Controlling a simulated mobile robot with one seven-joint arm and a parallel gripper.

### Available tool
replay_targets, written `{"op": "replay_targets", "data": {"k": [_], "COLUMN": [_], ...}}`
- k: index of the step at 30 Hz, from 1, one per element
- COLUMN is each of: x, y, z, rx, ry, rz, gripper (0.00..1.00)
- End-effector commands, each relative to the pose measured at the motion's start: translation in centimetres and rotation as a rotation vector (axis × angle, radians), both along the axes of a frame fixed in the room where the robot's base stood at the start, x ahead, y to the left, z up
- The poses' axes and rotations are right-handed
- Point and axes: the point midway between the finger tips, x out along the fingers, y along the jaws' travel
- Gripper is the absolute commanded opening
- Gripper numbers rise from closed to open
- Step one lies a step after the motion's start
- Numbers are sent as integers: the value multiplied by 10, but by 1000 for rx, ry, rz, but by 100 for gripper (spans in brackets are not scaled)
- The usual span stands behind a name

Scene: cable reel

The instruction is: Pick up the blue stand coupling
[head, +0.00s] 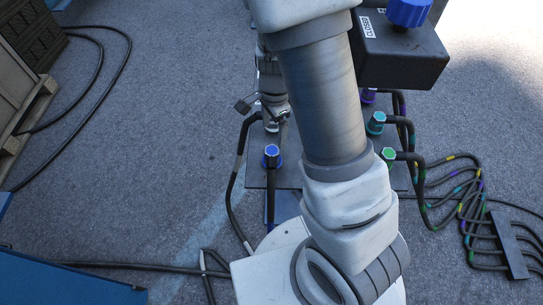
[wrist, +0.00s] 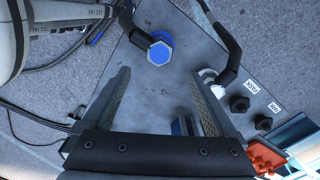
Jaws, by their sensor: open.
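A blue hex-capped coupling (wrist: 159,53) shows in the wrist view on a grey metal plate, with a black cable at its upper left. A blue coupling (head: 272,152) also stands at the left part of the dark stand plate (head: 256,180) in the head view. My gripper (wrist: 161,75) is open, its two fingers apart and nothing between their tips. In the wrist picture the blue cap lies just beyond the tips, between their lines; I cannot tell the height gap.
Teal (head: 376,122) and green (head: 388,154) couplings with black cables stand right of my arm. A dark box with a blue knob (head: 408,12) is at top right. The wrist view shows a white-ringed fitting (wrist: 208,76), black connectors (wrist: 239,103) and an orange part (wrist: 266,156) at right.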

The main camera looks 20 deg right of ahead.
Motion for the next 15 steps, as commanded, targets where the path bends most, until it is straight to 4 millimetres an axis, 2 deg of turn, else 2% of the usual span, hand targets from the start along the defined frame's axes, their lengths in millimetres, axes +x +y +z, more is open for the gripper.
{"op": "replay_targets", "data": {"k": [1, 6, 15], "x": [-1, -1, -1], "y": [0, 0, 0], "z": [-17, -44, -61], "rx": [-1, 1, 1], "ry": [3, 2, 1], "rz": [-1, 0, 1], "gripper": [92, 92, 92]}}
